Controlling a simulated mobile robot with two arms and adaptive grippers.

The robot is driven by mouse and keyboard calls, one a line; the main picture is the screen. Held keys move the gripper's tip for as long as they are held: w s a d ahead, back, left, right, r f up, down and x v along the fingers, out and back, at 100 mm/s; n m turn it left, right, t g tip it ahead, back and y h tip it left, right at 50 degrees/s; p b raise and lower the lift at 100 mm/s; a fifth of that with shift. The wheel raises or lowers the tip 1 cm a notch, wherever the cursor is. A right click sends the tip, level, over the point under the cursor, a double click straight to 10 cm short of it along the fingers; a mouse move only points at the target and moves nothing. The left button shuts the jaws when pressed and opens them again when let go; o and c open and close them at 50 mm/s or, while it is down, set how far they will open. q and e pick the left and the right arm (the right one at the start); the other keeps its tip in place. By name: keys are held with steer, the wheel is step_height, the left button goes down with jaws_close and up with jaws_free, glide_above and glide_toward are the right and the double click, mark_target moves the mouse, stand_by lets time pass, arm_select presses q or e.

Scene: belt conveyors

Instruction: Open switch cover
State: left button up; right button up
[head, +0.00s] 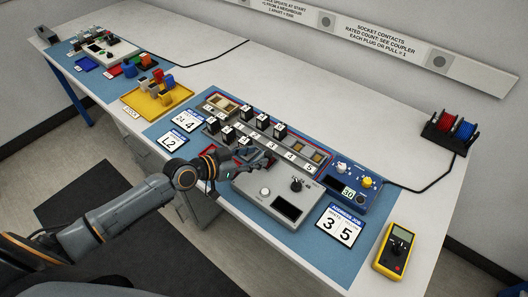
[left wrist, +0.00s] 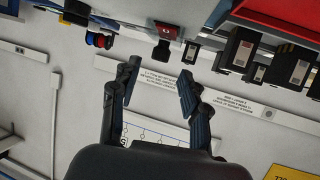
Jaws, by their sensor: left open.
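The red switch cover (left wrist: 166,32) shows at the top of the left wrist view, with a dark part at its end; I cannot tell how far it is lifted. In the head view only bits of red show around my left gripper (head: 266,157), which hides most of the cover at the back left of the grey control box (head: 257,203). My left gripper also shows in the left wrist view (left wrist: 157,78). Its fingers are apart, with nothing seen between them, and the cover appears beyond their tips. My right gripper is not in view.
Several black numbered blocks (head: 279,130) stand just behind the gripper. A blue panel (head: 348,187) with knobs stands to the right. A yellow meter (head: 396,249) lies at the front right, near a card with 3 and 5 (head: 338,227). The white table is clear behind.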

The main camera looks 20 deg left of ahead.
mark_target(267, 154)
arm_select(q)
steer(key=shift+x, duration=2.1)
steer(key=shift+c, duration=0.5)
steer(key=shift+s, duration=0.1)
jaws_close()
